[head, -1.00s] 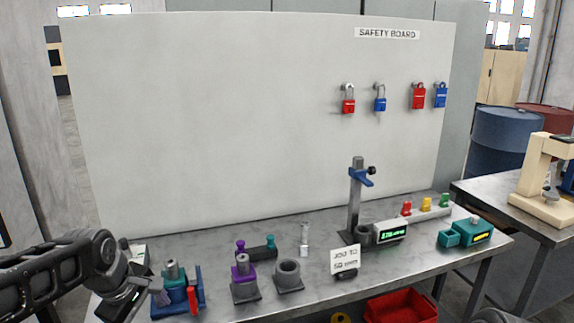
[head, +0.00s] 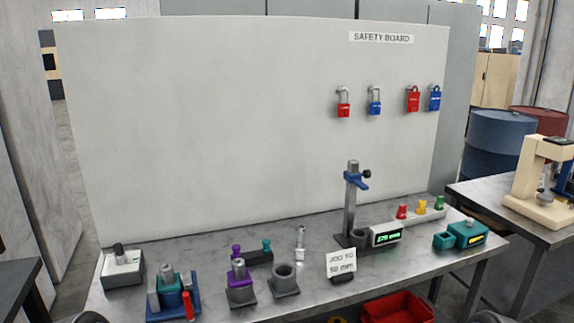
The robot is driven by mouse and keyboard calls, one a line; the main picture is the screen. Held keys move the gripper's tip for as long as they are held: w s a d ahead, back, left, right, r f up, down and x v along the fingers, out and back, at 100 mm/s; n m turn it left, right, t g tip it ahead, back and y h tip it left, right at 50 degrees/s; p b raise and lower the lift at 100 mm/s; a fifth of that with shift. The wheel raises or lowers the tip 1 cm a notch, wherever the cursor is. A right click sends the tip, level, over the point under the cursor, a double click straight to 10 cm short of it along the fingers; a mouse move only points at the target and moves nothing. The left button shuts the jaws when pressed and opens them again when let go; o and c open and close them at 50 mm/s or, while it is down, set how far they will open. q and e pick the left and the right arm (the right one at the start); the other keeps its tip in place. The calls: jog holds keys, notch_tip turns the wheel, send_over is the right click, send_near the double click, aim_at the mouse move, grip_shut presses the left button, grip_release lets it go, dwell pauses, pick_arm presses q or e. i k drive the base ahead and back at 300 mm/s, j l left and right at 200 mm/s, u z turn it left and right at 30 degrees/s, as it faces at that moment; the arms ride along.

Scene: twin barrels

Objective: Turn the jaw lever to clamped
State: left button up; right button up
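Neither of my grippers is in view. Only small dark rounded parts, apparently mine, show at the bottom edge.
A grey box with a dark knob (head: 122,268) stands left of the fixture. A purple-collared part (head: 240,283) and a grey cup (head: 285,279) stand to its right. A sign (head: 341,263), a post stand (head: 351,205) and a teal device (head: 467,234) are farther right.

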aim_at(189, 307)
jog(key=j+z, duration=0.3)
jog(key=k+j+z, duration=0.1)
jog(key=j+z, duration=0.2)
jog(key=j, duration=0.2)
jog(key=k+j+z, duration=0.1)
jog(key=j+z, duration=0.2)
jog(key=k+j+z, duration=0.15)
jog(key=j+z, duration=0.15)
jog(key=j, duration=0.15)
